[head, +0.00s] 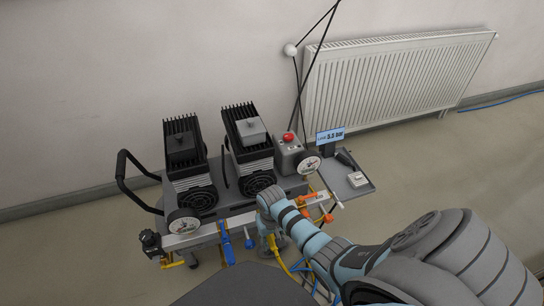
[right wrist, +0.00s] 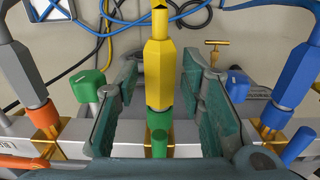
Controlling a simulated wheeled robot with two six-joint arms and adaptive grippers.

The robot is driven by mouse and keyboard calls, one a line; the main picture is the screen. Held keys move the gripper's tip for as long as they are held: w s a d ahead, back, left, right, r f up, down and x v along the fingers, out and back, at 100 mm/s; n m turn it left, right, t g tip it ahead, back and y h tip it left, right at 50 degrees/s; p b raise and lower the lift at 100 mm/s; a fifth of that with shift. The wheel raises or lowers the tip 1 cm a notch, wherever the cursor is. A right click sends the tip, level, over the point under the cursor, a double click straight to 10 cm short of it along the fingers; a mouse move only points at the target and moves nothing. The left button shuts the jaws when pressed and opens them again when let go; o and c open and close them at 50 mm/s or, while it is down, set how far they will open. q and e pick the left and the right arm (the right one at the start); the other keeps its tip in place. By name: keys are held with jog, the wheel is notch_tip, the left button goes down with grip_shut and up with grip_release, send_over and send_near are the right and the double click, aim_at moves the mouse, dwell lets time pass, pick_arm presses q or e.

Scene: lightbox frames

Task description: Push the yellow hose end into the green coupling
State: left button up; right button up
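In the right wrist view the yellow hose end (right wrist: 158,72) stands upright in the middle, between the two fingers of my right gripper (right wrist: 162,105). Its lower end meets the top of the green coupling (right wrist: 158,135) in line; how deep it sits I cannot tell. The fingers stand on both sides of the yellow hose end, with a narrow gap visible on the right, so the gripper looks open. My left gripper is not in view.
A green knob (right wrist: 88,84) and a blue knob (right wrist: 240,84) stand nearby. The cart carries two compressors, gauges and a red button (head: 288,137).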

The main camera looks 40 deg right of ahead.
dwell(0.3)
notch_tip(320, 180, up, 12)
jog(key=shift+r, duration=0.1)
dwell(0.3)
jog(key=shift+s, duration=0.1)
dwell(0.3)
